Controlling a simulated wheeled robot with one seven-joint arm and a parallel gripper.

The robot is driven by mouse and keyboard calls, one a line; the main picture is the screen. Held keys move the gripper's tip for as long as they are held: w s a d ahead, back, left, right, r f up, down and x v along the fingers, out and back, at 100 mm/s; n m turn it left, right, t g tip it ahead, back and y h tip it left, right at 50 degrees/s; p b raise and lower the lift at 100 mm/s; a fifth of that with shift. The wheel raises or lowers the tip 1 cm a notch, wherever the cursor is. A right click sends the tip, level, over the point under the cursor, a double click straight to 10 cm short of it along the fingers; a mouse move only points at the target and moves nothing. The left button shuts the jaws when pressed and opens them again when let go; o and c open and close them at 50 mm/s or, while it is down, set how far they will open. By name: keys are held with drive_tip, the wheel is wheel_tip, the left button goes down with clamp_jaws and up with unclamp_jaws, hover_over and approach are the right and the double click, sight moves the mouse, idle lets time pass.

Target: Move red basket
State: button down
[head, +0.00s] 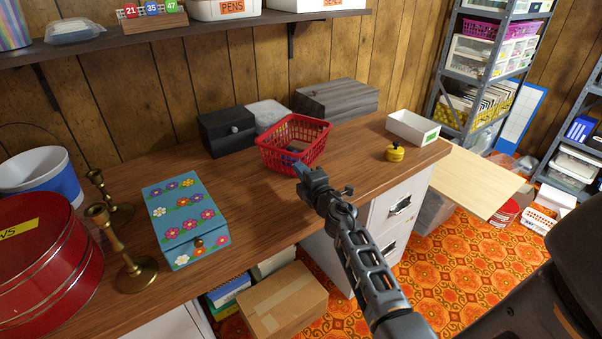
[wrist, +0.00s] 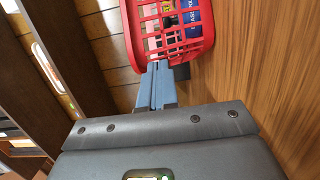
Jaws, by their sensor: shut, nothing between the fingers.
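The red basket (head: 296,143) is a slatted plastic basket on the wooden counter. In the wrist view the red basket (wrist: 143,62) shows at the top, with a dark blue item and other small things inside. My gripper (head: 298,172) is at the near side of the basket in the head view. In the wrist view the fingertips of my gripper (wrist: 156,68) are together, at the basket's lower edge. Nothing shows between them. I cannot tell whether they touch the basket.
A black box (head: 226,132), a white container (head: 268,114) and a grey box (head: 336,99) stand behind the basket. A flowered blue box (head: 184,221) lies to the left. A white tray (head: 412,128) and a yellow object (head: 395,153) are to the right. Bare counter lies between.

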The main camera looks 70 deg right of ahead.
sight(305, 157)
drive_tip(key=shift+w+d, duration=0.2)
drive_tip(key=shift+d, duration=2.45)
